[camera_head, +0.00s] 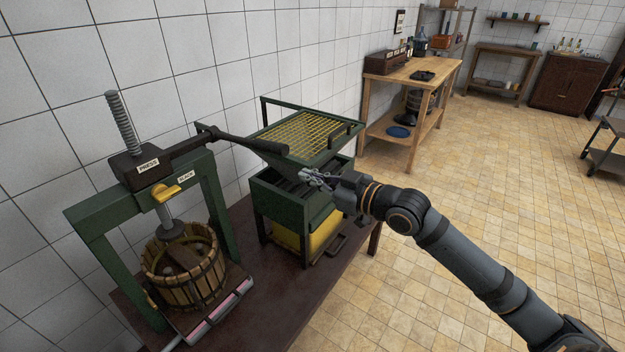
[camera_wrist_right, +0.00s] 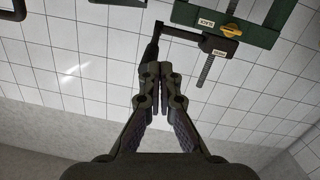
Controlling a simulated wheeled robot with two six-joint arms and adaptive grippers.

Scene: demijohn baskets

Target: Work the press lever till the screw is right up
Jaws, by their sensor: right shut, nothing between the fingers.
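The green-framed press (camera_head: 92,222) stands at the left of the head view. Its threaded screw (camera_head: 122,121) sticks up above the dark head block marked PRESS (camera_head: 138,165); its lower end goes down into the slatted basket (camera_head: 187,287). The dark lever (camera_head: 245,140) reaches right from the head, its grip end close to my right gripper (camera_head: 308,178). That gripper is shut and empty. In the right wrist view the shut fingers (camera_wrist_right: 160,82) point at the lever (camera_wrist_right: 155,38), and the screw (camera_wrist_right: 206,70) shows upside down. Whether fingertips touch the lever is unclear. My left gripper is out of view.
A green crusher with a yellow grid (camera_head: 305,136) stands right behind the lever and my gripper. A pink-lined tray (camera_head: 222,309) lies before the basket.

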